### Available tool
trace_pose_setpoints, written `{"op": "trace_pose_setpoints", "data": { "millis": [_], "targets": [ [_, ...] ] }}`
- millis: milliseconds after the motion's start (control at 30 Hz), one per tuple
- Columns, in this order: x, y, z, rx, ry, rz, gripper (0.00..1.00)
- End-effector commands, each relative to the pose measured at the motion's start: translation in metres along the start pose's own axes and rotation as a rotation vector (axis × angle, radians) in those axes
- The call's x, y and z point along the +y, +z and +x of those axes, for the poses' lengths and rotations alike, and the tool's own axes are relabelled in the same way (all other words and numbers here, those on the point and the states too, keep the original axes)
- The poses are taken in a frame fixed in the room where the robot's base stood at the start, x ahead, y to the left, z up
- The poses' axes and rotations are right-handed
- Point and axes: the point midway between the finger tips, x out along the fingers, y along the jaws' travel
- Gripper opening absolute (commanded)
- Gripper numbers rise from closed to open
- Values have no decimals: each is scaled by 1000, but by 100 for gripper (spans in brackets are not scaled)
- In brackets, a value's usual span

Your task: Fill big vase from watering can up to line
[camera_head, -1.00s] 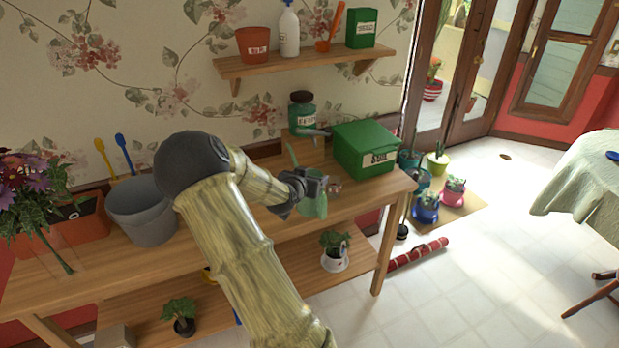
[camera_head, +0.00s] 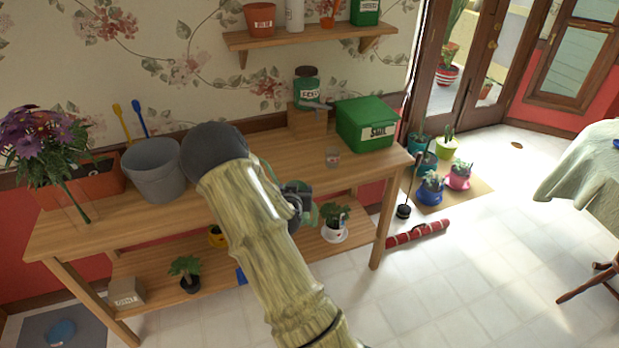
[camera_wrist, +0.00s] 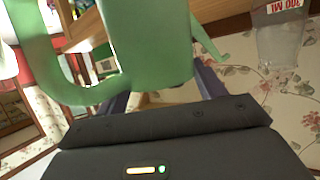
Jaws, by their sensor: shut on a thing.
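My gripper (camera_head: 300,198) is at the front edge of the wooden bench, partly behind my arm. It is shut on the light green watering can (camera_wrist: 150,45), which fills the upper middle of the wrist view. In the head view only slivers of the can show beside the gripper. A clear vase (camera_head: 73,205) with a flower stem stands at the bench's left end; I cannot tell its water level or line. A small clear glass (camera_head: 332,157) stands on the bench right of centre. A clear glass marked 300 ML (camera_wrist: 280,38) shows in the wrist view.
The bench between bucket and glass is largely clear. Potted plants sit on the lower shelf.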

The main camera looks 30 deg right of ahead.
Motion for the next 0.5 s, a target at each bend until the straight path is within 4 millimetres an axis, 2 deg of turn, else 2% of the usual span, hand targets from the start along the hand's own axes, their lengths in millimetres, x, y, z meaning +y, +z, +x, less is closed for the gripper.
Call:
{"op": "trace_pose_setpoints", "data": {
  "millis": [267, 367, 500],
  "targets": [
    [-52, 56, -21, -4, -190, -79, 7],
    [-79, 87, -39, -5, -292, -122, 7],
    [-118, 136, -77, -8, -457, -190, 7]
  ]
}}
